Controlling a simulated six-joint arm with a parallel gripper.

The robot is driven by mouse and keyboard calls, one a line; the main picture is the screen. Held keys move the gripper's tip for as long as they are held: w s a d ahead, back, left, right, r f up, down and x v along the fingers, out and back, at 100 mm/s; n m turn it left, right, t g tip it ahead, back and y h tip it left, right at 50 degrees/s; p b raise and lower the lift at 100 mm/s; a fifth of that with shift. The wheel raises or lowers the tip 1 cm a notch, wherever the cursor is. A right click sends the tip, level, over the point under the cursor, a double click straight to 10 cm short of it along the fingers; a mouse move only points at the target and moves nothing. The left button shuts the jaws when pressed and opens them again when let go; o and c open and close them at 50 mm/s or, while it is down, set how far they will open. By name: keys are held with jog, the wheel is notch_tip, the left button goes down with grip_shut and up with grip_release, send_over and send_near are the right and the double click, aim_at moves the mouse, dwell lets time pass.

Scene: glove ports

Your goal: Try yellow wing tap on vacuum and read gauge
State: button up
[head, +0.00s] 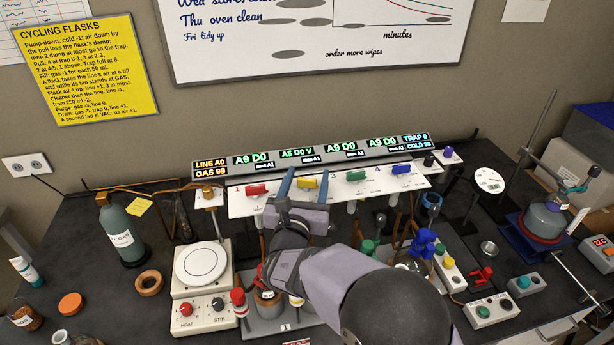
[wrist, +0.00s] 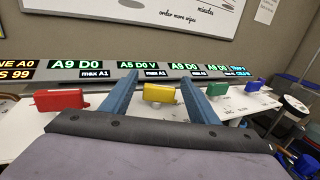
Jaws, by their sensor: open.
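The yellow wing tap (head: 308,184) is second from the left on the white panel (head: 355,187). Its wing lies crosswise, along the panel. My gripper (head: 307,172) is open, with one blue finger either side of the tap; contact is not clear. The wrist view shows the yellow tap (wrist: 158,93) between the separated fingers (wrist: 158,76). The gauge strip (head: 313,159) runs behind the taps. The readout above yellow (wrist: 136,66) shows A5 D0 V, with max A1 below. The line readout (head: 211,163) shows LINE A0 and GAS 99.
A red tap (wrist: 60,100) is left of yellow; green (wrist: 217,90) and blue (head: 401,170) taps are right. Their readouts show A9 D0. A hotplate (head: 202,268), gas bottle (head: 122,231) and yellow note (head: 86,69) are left. My arm hides part of the bench.

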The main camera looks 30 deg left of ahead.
jog(key=c, duration=1.1)
jog(key=shift+o, duration=0.2)
